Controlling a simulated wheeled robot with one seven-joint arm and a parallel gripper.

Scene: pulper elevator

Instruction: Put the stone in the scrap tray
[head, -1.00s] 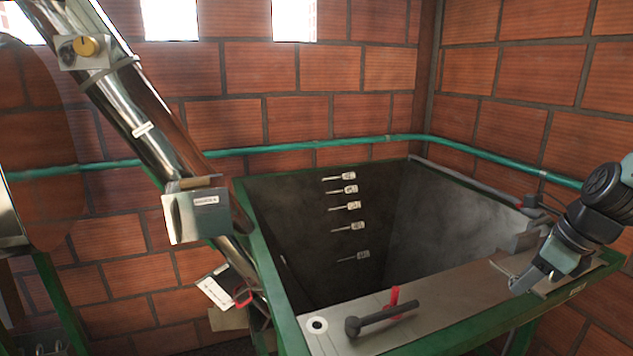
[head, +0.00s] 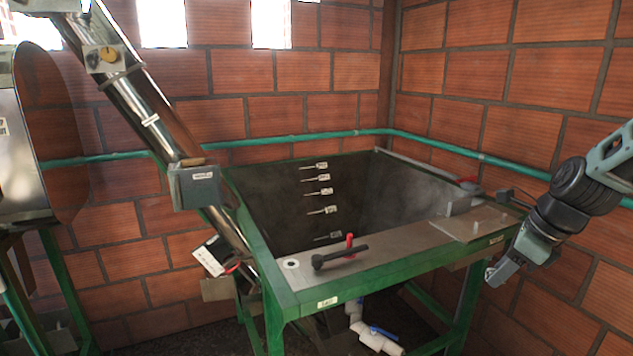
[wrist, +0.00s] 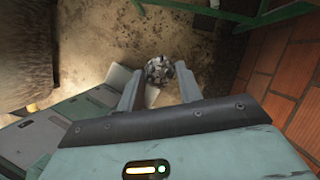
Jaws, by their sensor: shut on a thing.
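My gripper (head: 492,272) hangs at the right in the head view, beside the hopper's right front corner and lower than its rim. In the wrist view my gripper (wrist: 160,82) has its two fingers on either side of a mottled grey and white stone (wrist: 160,68), and it is shut on the stone. In the head view the stone is too small to make out clearly at the fingertips. I cannot surely identify a scrap tray in either view.
A steel auger tube (head: 150,120) rises at left. Brick walls close off the back and right. Dirty floor (wrist: 210,60) shows below my gripper.

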